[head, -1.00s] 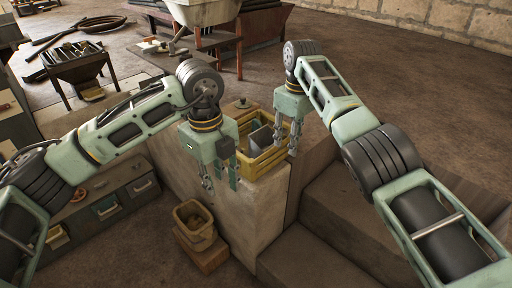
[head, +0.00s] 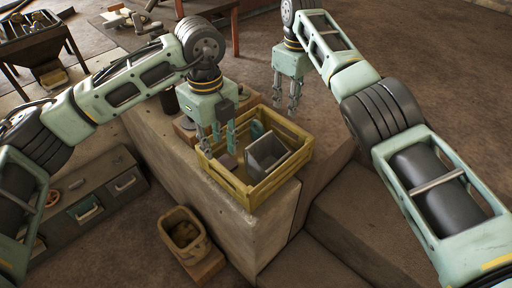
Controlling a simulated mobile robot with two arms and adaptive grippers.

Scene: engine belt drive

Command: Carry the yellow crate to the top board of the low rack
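The yellow crate (head: 235,190) is an open slatted box on top of a pale stone block (head: 170,160). It holds a grey metal bin (head: 266,153), a teal piece (head: 257,130) and a small grey block. My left gripper (head: 217,146) points down at the crate's left end, its fingers apart and overlapping the rim in the picture. I cannot tell whether they touch it. My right gripper (head: 286,104) hangs beyond the crate's far side, fingers apart and empty, clear of the crate. I cannot make out the low rack for certain.
A grey drawer cabinet (head: 95,205) is at the left, and brown steps (head: 375,230) are at the right. A dark hopper stand (head: 35,40) is at the upper left.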

